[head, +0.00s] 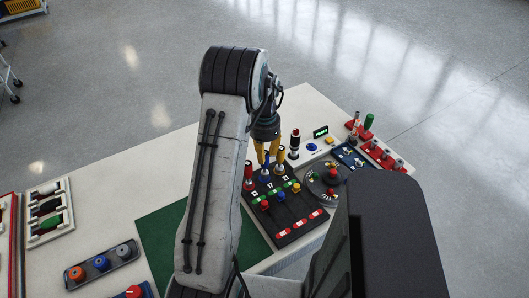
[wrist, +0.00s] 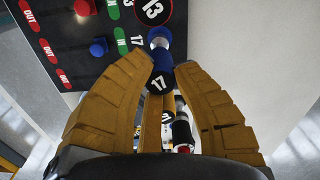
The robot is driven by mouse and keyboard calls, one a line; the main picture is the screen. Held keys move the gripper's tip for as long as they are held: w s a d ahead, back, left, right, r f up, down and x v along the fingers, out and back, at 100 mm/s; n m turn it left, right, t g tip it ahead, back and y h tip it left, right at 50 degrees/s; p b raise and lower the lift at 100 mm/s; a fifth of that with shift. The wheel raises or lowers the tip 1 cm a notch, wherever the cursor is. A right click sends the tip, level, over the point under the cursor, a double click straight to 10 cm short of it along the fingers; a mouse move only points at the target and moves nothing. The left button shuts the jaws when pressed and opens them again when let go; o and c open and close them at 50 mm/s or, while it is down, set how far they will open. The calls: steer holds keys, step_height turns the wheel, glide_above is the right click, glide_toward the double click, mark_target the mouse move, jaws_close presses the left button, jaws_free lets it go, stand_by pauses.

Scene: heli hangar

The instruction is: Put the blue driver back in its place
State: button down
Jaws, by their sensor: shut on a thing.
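The blue driver (wrist: 162,80), with a black end disc marked 17, is between the fingers of my gripper (wrist: 158,88), which is shut on it. In the head view, the driver (head: 266,160) shows between the yellow fingers of my gripper (head: 267,152), at the far edge of the black board (head: 301,232). In the wrist view, its far end reaches a spot beside the 17 label and the green IN mark on the board (wrist: 60,15). I cannot tell whether it is seated there or held just above.
A red-handled tool (head: 249,178) and a yellow one (head: 280,162) stand close on either side. Small blue and red pegs sit on the board.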

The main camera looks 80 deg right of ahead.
steer(key=shift+f+b, duration=0.35)
steer(key=shift+f, duration=0.15)
stand_by(0.3)
steer(key=c, duration=1)
jaws_free()
steer(key=shift+c, duration=0.2)
steer(key=shift+r, duration=0.15)
steer(key=shift+r+p, duration=2.65)
steer(key=shift+r, duration=1)
